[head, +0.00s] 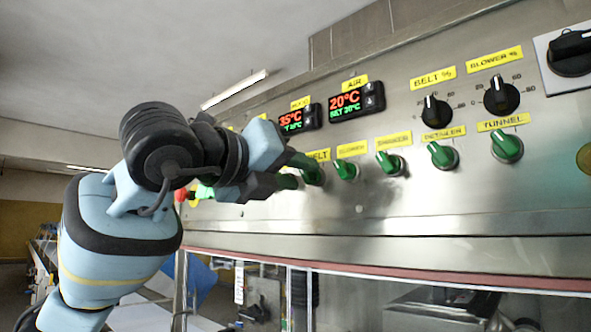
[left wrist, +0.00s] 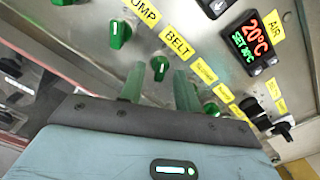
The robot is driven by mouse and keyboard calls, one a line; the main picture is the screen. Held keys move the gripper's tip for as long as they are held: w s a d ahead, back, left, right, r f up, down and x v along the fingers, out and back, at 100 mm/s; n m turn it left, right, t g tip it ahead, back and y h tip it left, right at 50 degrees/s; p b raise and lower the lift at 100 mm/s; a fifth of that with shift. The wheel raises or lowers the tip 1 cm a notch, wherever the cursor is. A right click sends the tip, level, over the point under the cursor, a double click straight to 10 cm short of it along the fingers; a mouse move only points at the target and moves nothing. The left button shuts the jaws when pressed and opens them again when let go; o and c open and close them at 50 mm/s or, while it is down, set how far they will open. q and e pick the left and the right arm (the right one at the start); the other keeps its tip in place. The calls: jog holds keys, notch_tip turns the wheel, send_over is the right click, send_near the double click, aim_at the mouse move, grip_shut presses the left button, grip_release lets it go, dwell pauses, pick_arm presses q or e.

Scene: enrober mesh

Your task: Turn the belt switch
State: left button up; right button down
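The belt switch (head: 314,175) is a green knob below the yellow BELT label, in the row of green knobs on the steel panel. In the left wrist view the belt switch (left wrist: 160,66) shows between my two fingertips, with its BELT label (left wrist: 178,45) above it. My left gripper (head: 299,172) comes in from the left and its green fingertips are right at the knob. In the left wrist view my left gripper (left wrist: 159,75) is open, with a finger on each side of the knob. I cannot tell whether the fingers touch it. My right gripper is not in view.
The pump switch (left wrist: 120,34) is one neighbouring knob. Another green knob (head: 346,170) is close on the right, with several more beyond. Above are two temperature displays (head: 357,102) and black dials (head: 501,96). Below the panel runs a reddish edge (head: 400,274) above glass.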

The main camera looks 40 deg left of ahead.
pick_arm(q)
jog(key=shift+w, duration=0.4)
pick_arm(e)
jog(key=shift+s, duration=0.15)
pick_arm(q)
jog(key=shift+c, duration=0.4)
grip_shut()
